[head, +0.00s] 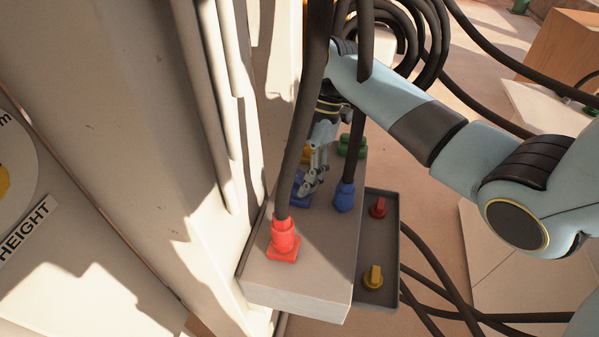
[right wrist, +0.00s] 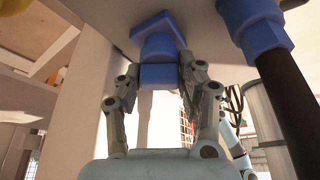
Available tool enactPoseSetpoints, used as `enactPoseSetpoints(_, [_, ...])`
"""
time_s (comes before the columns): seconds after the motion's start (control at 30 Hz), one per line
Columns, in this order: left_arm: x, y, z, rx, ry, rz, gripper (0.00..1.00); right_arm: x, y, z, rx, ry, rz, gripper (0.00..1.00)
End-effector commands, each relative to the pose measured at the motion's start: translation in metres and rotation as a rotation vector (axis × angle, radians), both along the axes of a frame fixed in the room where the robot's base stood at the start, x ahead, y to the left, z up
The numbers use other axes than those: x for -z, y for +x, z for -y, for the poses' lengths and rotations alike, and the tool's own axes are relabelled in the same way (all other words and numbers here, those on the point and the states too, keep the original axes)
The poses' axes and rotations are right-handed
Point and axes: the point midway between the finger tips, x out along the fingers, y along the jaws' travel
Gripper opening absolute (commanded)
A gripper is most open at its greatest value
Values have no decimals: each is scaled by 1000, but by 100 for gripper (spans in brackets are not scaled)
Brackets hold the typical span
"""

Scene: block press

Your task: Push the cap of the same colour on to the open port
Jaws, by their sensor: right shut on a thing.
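The blue open port (head: 299,188) is on the light grey box (head: 300,285), partly hidden by my right gripper (head: 312,182) in the head view. In the right wrist view the blue port's square base (right wrist: 155,27) lies against the box face. My right gripper (right wrist: 158,78) is shut on the blue cap (right wrist: 157,75), one finger on each side. The cap is in line with the port and appears to meet it; I cannot tell how far it is seated. My left gripper is not in view.
A red plug (head: 284,241) and a blue plug (head: 344,196) with thick black cables stand on the box. Green (head: 351,145) and yellow (head: 306,154) pieces are farther back. A dark tray (head: 392,298) beside the box holds a red cap (head: 378,208) and a yellow cap (head: 373,277).

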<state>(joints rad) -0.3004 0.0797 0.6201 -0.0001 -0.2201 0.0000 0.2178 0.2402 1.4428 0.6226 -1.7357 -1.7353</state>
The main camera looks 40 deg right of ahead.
Motion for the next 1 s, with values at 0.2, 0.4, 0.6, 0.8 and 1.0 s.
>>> enactPoseSetpoints(0.2, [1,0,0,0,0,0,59,2,0,0,0,0,0,47])
enactPoseSetpoints(0.4, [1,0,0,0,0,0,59,2,0,0,0,0,0,65])
enactPoseSetpoints(0.6, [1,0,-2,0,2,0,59,1,0,0,0,0,0,65])
enactPoseSetpoints(0.8, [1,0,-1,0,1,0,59,-18,3,9,0,-2,4,65])
enactPoseSetpoints(1.0, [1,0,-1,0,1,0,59,-60,6,26,0,-4,4,65])
